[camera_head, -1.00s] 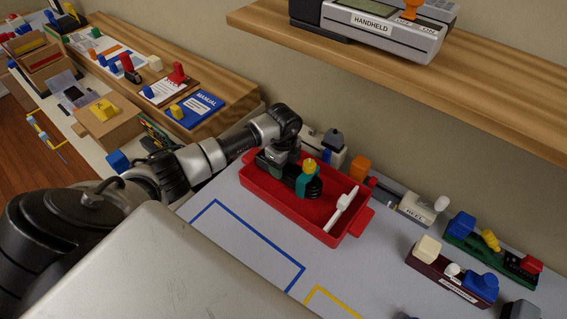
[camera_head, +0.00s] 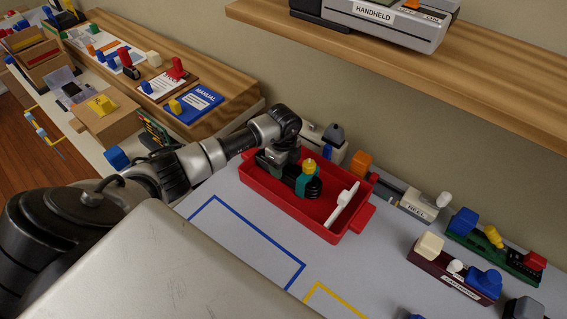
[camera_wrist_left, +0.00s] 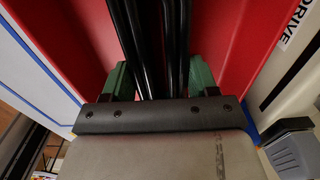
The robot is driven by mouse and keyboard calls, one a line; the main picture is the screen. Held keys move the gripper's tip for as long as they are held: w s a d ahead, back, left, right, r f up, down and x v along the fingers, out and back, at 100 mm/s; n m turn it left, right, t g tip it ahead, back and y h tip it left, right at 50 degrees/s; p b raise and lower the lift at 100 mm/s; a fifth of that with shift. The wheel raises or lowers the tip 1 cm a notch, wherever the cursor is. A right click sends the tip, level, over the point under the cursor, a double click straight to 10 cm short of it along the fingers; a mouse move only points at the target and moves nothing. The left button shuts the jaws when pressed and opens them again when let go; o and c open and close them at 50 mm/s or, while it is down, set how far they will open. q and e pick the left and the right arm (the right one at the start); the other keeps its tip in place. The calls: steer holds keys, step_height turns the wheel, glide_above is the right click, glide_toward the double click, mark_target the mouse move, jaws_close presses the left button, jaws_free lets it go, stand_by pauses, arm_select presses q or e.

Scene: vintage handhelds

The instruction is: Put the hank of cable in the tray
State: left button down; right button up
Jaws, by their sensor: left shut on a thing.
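The red tray (camera_head: 258,188) lies on the grey work surface below the wall shelf. My left gripper (camera_head: 303,182) reaches down into it from the left. Its green-padded fingers are shut on the black hank of cable (camera_head: 316,188), which is inside the tray walls and has a yellow knob on top. In the left wrist view, black strands of the hank (camera_wrist_left: 130,35) run between the green fingers, with red tray wall on both sides. I cannot tell whether the hank touches the tray floor. My right gripper is not in view.
A white brush-like tool (camera_head: 343,204) lies in the tray's right part. A grey reel box (camera_head: 418,205), a maroon holder (camera_head: 450,270) and a green holder (camera_head: 495,252) stand to the right. The wooden shelf (camera_head: 400,65) overhangs behind. Blue tape (camera_head: 245,240) marks clear surface in front.

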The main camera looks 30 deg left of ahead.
arm_select(q)
steer(key=shift+f, duration=0.2)
steer(key=shift+c, duration=1)
jaws_free()
step_height(320, 180, up, 11)
steer(key=shift+b, duration=0.45)
steer(key=shift+f, duration=0.1)
